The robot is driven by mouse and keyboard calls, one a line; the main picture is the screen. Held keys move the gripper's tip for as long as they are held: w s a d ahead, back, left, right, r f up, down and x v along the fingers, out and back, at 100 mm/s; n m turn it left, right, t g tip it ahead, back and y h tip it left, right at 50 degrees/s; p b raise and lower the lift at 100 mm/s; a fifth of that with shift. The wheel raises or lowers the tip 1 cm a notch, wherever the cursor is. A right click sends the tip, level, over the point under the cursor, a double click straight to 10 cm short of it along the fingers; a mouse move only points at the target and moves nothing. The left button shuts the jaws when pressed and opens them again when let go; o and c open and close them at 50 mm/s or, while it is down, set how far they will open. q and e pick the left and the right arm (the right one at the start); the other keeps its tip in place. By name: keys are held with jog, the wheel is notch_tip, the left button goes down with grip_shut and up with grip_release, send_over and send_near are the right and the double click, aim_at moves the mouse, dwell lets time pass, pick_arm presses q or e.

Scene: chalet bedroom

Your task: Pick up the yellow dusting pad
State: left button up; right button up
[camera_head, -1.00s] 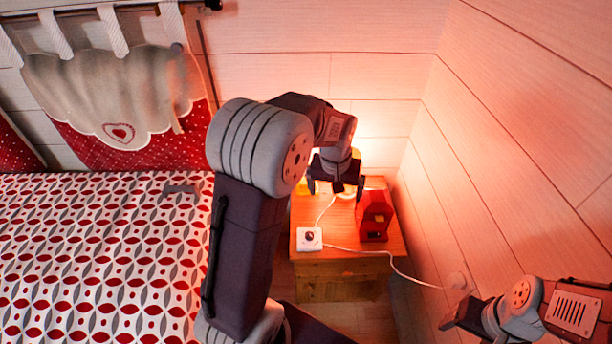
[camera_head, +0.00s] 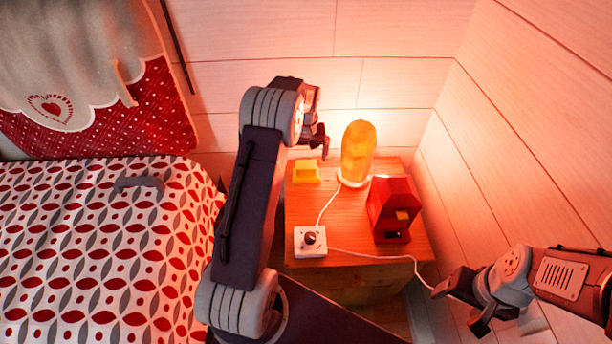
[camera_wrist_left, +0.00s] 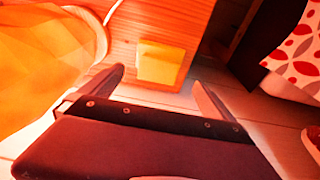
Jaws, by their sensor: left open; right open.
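The yellow dusting pad (camera_head: 306,171) lies on the back left part of the wooden nightstand (camera_head: 345,205), left of the lit lamp. In the left wrist view the pad (camera_wrist_left: 162,64) shows ahead, between the lines of the two fingers. My left gripper (camera_head: 318,143) is open and empty, above and behind the pad, apart from it; its fingers (camera_wrist_left: 160,88) also show in the wrist view. My right gripper (camera_head: 456,304) is low at the right, away from the nightstand; its fingers are open and nothing shows between them.
A glowing orange lamp (camera_head: 358,153) stands right of the pad, close to my left gripper. A red box (camera_head: 392,208) and a white dial switch (camera_head: 310,241) with a cord are on the nightstand. The bed (camera_head: 90,255) is at left; walls are behind and right.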

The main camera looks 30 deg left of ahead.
aim_at(305, 165)
pick_arm(q)
jog(key=shift+w+f, duration=0.1)
jog(key=shift+f, duration=0.2)
notch_tip(305, 165, down, 3)
jog(key=shift+w+a+r+b, duration=0.1)
jog(key=shift+r+b, duration=0.1)
jog(key=shift+b, duration=0.45)
jog(key=shift+w+f, duration=0.15)
jog(key=shift+f, duration=0.25)
jog(key=f, duration=0.1)
jog(key=f+b, duration=0.1)
jog(key=f, duration=0.1)
jog(key=f+b, duration=0.1)
jog(key=f, duration=0.1)
jog(key=shift+w+a, duration=0.1)
jog(key=shift+w, duration=0.2)
jog(key=shift+w+f, duration=0.1)
jog(key=shift+c, duration=0.9)
jog(key=c, duration=0.9)
